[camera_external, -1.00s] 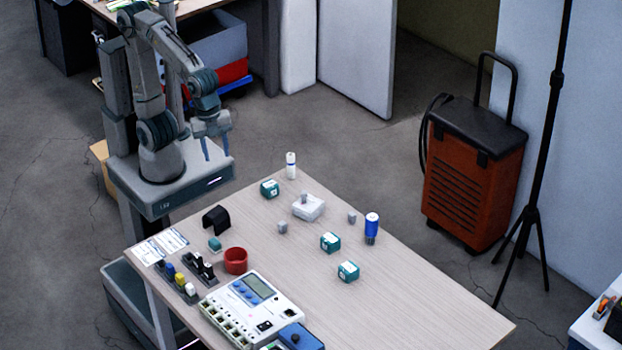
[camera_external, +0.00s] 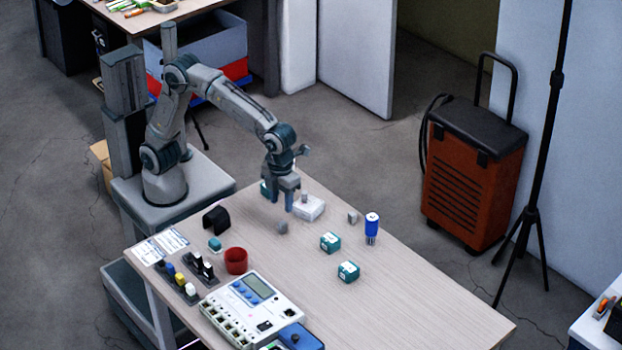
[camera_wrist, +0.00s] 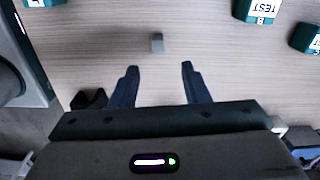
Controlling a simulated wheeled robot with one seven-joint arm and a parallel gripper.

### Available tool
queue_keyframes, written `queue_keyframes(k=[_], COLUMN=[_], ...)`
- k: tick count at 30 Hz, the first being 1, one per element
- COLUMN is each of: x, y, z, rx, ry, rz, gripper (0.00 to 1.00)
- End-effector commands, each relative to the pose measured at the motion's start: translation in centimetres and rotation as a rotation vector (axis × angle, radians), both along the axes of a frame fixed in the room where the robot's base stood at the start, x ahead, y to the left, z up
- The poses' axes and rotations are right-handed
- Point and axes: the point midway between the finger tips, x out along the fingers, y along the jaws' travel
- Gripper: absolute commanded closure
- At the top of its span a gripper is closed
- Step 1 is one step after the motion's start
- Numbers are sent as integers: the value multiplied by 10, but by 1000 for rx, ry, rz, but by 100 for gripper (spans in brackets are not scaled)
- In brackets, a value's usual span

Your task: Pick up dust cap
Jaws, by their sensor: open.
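Several small grey pieces are on the table, and any could be the dust cap; I cannot tell which. One grey piece (camera_external: 282,228) lies on bare tabletop just below my gripper (camera_external: 282,206) in the external view. Another grey piece (camera_external: 352,217) stands farther right, and a third (camera_external: 304,197) sits on a white box (camera_external: 310,210). In the wrist view, my gripper (camera_wrist: 160,68) points down with its fingers apart and nothing between them. A small grey block (camera_wrist: 157,43) lies just beyond the fingertips, roughly centred between them.
Teal boxes (camera_external: 330,242) and a blue cylinder (camera_external: 372,227) stand to the right. A black arched piece (camera_external: 216,220), a red cup (camera_external: 236,261) and a white meter unit (camera_external: 252,306) are on the left and front. The table's right front is clear.

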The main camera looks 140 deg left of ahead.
Motion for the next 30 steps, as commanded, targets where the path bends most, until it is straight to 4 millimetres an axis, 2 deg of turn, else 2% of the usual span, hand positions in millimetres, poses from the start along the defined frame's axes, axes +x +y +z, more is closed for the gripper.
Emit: queue_keyframes(k=[1,3,6,11,21,30], x=[0,0,-1,-1,-4,-3], y=[0,0,0,0,3,3], z=[-12,-24,-37,-46,-91,-95], rx=[0,0,0,0,1,0], ry=[3,1,1,-1,0,-2], rz=[0,0,1,2,1,2], gripper=[58,58,58,58,58,58])
